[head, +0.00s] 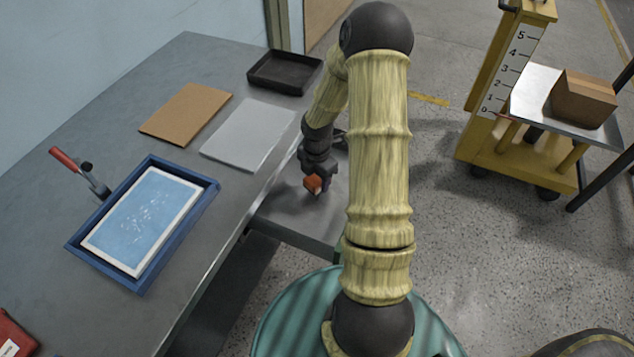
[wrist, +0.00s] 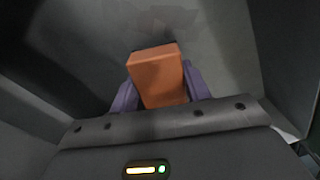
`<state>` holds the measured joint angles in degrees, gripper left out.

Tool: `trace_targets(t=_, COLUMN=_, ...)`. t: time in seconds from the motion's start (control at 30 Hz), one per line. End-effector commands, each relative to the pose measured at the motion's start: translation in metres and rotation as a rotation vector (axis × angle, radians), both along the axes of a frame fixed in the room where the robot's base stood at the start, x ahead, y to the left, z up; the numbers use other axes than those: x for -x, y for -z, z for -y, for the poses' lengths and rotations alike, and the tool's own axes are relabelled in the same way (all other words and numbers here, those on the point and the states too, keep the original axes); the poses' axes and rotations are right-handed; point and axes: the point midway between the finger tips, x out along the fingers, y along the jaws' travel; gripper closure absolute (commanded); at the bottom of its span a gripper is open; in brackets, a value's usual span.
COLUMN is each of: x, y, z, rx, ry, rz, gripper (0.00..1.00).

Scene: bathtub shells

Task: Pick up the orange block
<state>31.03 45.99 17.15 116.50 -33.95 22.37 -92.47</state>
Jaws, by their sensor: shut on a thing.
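The orange block (wrist: 158,77) sits between the two purple-grey fingers of my gripper (wrist: 160,92) in the wrist view. My gripper is shut on it. In the head view the block (head: 313,184) shows at the tip of my gripper (head: 316,178), over the low grey shelf (head: 300,212) beside the workbench. I cannot tell whether the block touches the shelf surface. Part of the block is hidden by the gripper.
The grey workbench (head: 225,68) on the left holds a blue frame (head: 207,190) with a pale panel, a brown board (head: 186,113), a grey sheet (head: 247,134) and a black tray (head: 284,72). A yellow cart (head: 515,160) carries a cardboard box (head: 583,98) at the right.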

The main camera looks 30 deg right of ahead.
Motion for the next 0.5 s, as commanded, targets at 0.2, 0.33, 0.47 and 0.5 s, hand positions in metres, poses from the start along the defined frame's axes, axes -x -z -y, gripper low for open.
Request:
trace_targets(t=0.2, x=-0.001, y=-0.048, z=0.001, rx=0.002, ry=0.001, rz=0.005, gripper=0.83)
trace_targets(t=0.33, x=-0.001, y=-0.065, z=0.0, rx=0.0, ry=0.003, rz=0.003, gripper=0.83)
trace_targets(t=0.47, x=0.0, y=-0.071, z=0.0, rx=0.0, ry=0.001, rz=0.001, gripper=0.83)
trace_targets(t=0.5, x=0.0, y=-0.071, z=0.0, rx=0.0, ry=0.0, rz=0.001, gripper=0.83)
